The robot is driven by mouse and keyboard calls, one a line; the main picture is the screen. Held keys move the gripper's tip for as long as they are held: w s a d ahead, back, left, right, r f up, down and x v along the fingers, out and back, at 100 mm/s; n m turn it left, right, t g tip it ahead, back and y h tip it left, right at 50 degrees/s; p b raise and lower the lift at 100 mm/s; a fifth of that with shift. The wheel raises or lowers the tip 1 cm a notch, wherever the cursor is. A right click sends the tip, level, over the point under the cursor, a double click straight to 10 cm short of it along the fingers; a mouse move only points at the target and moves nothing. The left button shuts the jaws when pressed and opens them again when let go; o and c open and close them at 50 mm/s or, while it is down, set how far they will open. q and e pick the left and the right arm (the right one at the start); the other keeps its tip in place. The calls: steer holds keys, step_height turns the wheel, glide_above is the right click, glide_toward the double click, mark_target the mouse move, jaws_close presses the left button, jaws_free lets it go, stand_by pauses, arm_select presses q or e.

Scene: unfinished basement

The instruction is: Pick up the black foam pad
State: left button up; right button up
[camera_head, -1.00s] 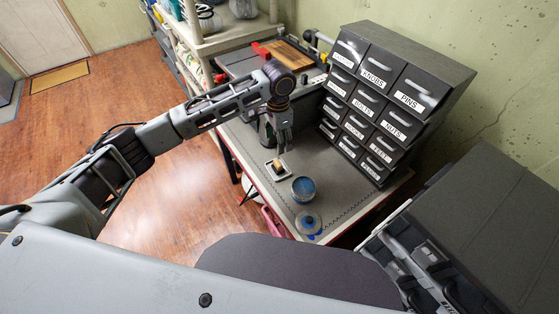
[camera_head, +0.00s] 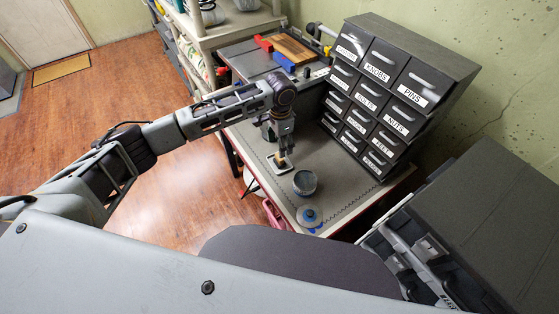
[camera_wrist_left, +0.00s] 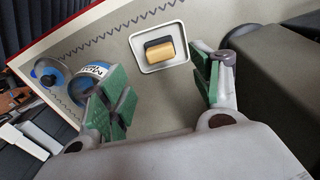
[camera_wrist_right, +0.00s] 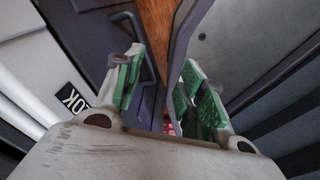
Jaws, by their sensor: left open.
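The black foam pad (camera_wrist_left: 158,42) is a small dark block lying against a tan block (camera_wrist_left: 162,54) in a shallow white tray on the workbench. The tray (camera_wrist_left: 137,62) also shows in the head view (camera_head: 258,181), partly behind my left gripper (camera_head: 282,161). In the left wrist view my left gripper (camera_wrist_left: 160,85) is open, its green-padded fingers spread, with the pad beyond and between them, apart from both. My right gripper (camera_wrist_right: 163,88) is open and empty in the right wrist view, near dark and grey surfaces.
A labelled drawer cabinet (camera_head: 395,95) stands to the right. The bench top (camera_head: 330,160) between is clear.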

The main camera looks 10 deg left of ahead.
mark_target(279, 160)
arm_select(q)
step_height(279, 160, down, 3)
steer(key=shift+r, duration=0.2)
steer(key=shift+f, duration=0.3)
step_height(279, 160, down, 3)
steer(key=shift+a+f, duration=0.1)
steer(key=shift+f, duration=0.85)
arm_select(e)
steer(key=shift+s, duration=0.15)
